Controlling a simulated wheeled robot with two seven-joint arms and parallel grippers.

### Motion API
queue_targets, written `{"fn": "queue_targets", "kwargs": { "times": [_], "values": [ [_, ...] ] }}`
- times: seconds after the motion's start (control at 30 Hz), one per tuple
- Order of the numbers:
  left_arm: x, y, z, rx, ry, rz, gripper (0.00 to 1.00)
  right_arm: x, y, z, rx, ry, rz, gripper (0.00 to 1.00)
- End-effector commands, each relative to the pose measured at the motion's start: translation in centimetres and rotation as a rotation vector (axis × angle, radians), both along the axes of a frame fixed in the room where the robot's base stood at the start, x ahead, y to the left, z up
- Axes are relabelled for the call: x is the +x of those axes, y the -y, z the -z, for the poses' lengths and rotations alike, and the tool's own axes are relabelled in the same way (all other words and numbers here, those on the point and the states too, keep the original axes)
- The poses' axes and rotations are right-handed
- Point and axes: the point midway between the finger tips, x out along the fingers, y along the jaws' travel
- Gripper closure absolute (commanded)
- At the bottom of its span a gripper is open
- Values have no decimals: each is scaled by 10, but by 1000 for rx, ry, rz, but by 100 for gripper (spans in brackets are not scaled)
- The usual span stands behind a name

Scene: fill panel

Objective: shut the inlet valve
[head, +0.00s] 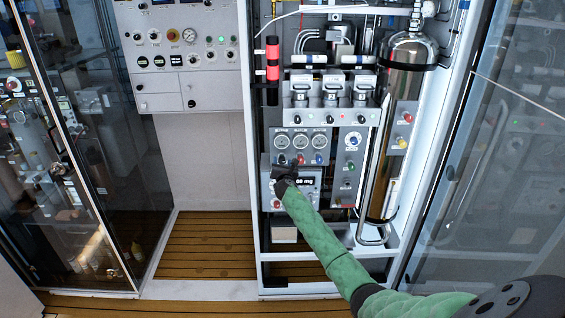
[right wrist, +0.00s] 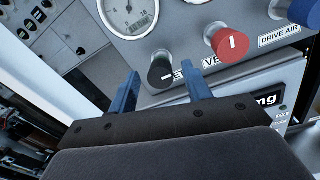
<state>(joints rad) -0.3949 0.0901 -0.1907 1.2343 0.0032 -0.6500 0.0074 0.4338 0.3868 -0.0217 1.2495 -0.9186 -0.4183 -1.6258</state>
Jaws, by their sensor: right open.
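A black knob (right wrist: 162,70) sits on the grey panel below a round gauge in the right wrist view. The label beside it is mostly hidden by a finger, so I cannot read whether it is the inlet valve. My right gripper (right wrist: 162,76) is open, with one blue finger on each side of the knob in the picture. I cannot tell whether the fingers touch it or stop short. In the head view my right gripper (head: 283,170) is at the lower left of the gauge panel. My left gripper is not in view.
A red knob (right wrist: 230,41) with a partly hidden "VE" label and a blue knob (right wrist: 304,12) marked "DRIVE AIR" sit to the right. A display box (head: 308,181) is just below. A tall steel cylinder (head: 398,110) stands right. A glass door (head: 500,170) is at far right.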

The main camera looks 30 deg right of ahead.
Motion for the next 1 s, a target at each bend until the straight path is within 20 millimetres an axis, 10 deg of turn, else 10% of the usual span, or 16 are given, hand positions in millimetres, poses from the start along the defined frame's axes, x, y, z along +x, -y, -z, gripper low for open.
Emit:
{"fn": "queue_targets", "kwargs": {
  "times": [0.4,0.63,1.0],
  "values": [
    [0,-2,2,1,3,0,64,6,3,0,0,0,0,51],
    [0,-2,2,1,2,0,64,5,3,0,0,0,0,95],
    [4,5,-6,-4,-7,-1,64,5,4,2,46,28,1,95]
  ]
}}
